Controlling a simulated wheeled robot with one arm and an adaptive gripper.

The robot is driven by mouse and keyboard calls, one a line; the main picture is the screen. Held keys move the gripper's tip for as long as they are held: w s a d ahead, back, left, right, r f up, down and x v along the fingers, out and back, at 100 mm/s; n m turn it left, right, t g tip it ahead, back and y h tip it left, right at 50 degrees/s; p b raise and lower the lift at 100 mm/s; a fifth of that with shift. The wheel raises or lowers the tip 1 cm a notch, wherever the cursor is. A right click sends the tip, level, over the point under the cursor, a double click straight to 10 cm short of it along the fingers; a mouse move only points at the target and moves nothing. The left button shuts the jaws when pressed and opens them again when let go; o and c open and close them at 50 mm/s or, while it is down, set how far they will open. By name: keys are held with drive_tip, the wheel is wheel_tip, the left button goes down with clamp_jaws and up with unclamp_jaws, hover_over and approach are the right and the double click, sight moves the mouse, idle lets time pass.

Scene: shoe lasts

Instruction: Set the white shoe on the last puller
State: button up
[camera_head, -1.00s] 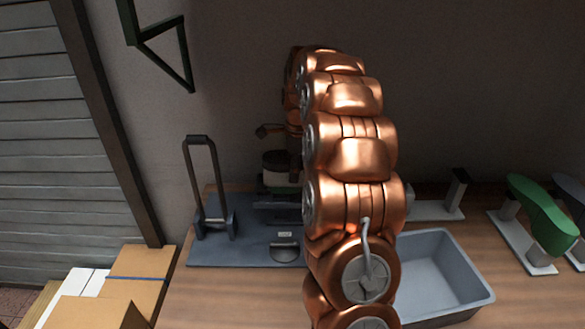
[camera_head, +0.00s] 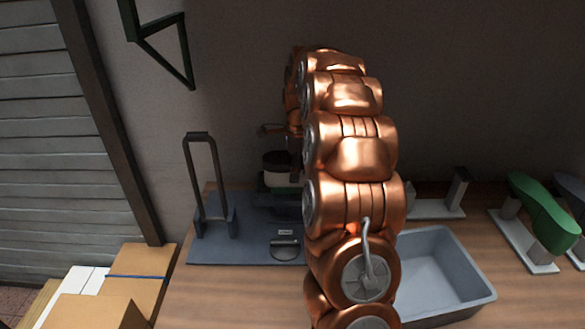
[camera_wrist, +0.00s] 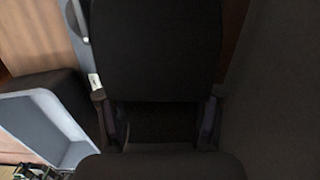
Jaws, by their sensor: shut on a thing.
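The last puller is a blue-grey base plate (camera_head: 235,254) on the bench with a dark upright hoop (camera_head: 213,180) at its left. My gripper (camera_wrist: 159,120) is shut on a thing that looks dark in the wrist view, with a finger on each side. Whether the shoe touches the puller cannot be told.
My copper arm covers the middle of the head view. A grey bin (camera_head: 440,275) stands right of it. A green last (camera_head: 543,212) lies on a pale stand at the far right. Cardboard boxes (camera_head: 142,270) are at lower left. A dark bracket (camera_head: 165,40) is on the wall.

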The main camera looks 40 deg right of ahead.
drive_tip(key=shift+s+d, duration=0.1)
drive_tip(key=shift+d, duration=0.05)
drive_tip(key=o, duration=1.4)
drive_tip(key=shift+o, duration=1.2)
drive_tip(key=shift+o, duration=0.5)
drive_tip(key=shift+r+p, duration=1)
drive_tip(key=shift+r, duration=3)
